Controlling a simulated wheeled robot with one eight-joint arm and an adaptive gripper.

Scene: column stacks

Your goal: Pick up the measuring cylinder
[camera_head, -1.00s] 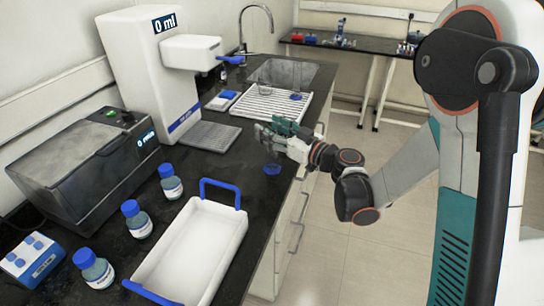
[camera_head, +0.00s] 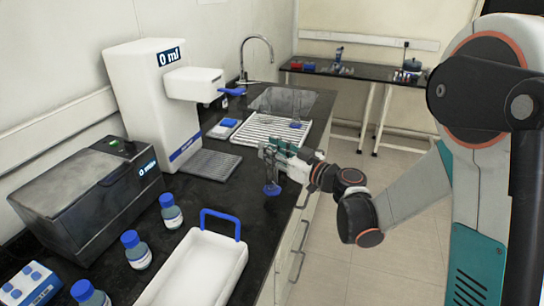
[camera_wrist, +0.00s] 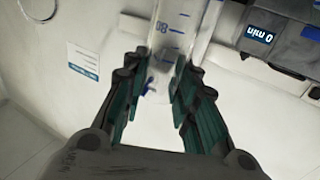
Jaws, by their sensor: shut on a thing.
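The measuring cylinder is a clear tube with blue graduation marks; it shows in the wrist view (camera_wrist: 180,28) between my fingers. In the head view its blue base (camera_head: 271,189) hangs below my gripper (camera_head: 274,153), over the black counter near its front edge. My gripper (camera_wrist: 162,92) is shut on the cylinder, with a green finger on each side of it. The cylinder looks upright in the head view. Its middle is partly hidden by my fingers. Any gap between its base and the counter is too small to judge.
A white tray (camera_head: 205,268) with blue handles stands nearer on the counter. Several blue-capped bottles (camera_head: 171,213) stand left of it. A white dispenser (camera_head: 150,95) and a dark box reading 0 min (camera_head: 85,195) stand behind. A white drying rack (camera_head: 262,131) lies beyond the gripper, before the sink.

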